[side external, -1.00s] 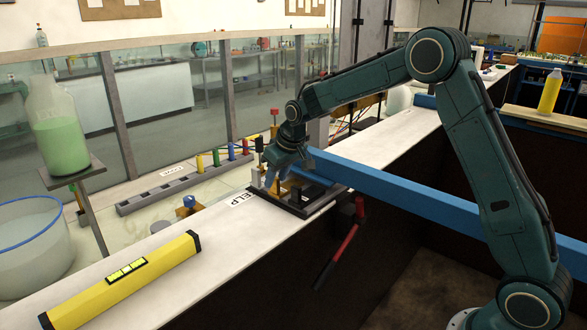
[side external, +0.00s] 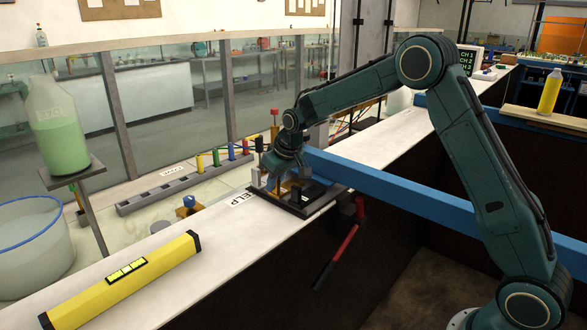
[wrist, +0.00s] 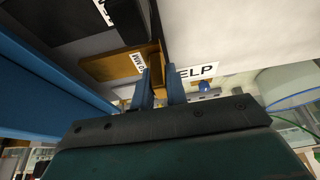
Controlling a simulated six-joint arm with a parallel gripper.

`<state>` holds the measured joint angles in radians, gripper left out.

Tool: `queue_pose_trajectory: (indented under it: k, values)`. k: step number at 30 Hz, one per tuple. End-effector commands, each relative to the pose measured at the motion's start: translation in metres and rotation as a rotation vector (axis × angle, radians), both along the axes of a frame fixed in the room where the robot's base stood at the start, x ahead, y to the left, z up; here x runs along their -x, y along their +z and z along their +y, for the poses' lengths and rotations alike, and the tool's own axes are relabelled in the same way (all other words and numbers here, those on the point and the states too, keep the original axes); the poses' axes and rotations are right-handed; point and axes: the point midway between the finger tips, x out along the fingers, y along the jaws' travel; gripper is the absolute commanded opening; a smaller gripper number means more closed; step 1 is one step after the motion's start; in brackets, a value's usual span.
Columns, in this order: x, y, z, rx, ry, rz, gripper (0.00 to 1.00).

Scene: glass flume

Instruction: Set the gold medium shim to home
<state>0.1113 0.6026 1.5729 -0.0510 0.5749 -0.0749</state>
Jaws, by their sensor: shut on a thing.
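The gold shim (wrist: 112,65) shows in the wrist view as a flat gold piece with an upright tab by my fingertips. A white label, partly covered, lies beside it. My gripper (wrist: 160,72) has its two blue fingers close together, shut on the gold tab. In the side view my gripper (side external: 288,182) points down over a dark plate (side external: 292,210) on the white ledge, and mostly hides the shim. Whether the shim rests on the plate or is lifted, I cannot tell.
A black block (side external: 313,190) stands on the plate. A blue beam (side external: 400,198) runs beside it, and a red-handled lever (side external: 338,254) hangs below. A yellow bar (side external: 125,282) lies on the ledge, with clear ledge between.

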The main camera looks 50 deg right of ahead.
Motion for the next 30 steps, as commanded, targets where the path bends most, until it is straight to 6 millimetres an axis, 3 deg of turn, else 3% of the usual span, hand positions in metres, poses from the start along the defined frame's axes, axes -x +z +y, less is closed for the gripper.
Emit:
queue_pose_trajectory:
  k: [9, 18, 19, 22, 30]
  values:
    - [0.0, 0.0, -0.031, 0.001, -0.004, 0.0, 0.0]
    - [0.0, 0.0, -0.032, 0.001, -0.001, -0.001, 0.0]
    - [0.0, 0.001, -0.032, 0.001, 0.0, -0.001, 0.18]
    - [0.0, 0.0, -0.032, 0.001, 0.0, 0.0, 0.36]
    - [0.0, 0.0, -0.032, 0.0, 0.0, 0.0, 0.36]
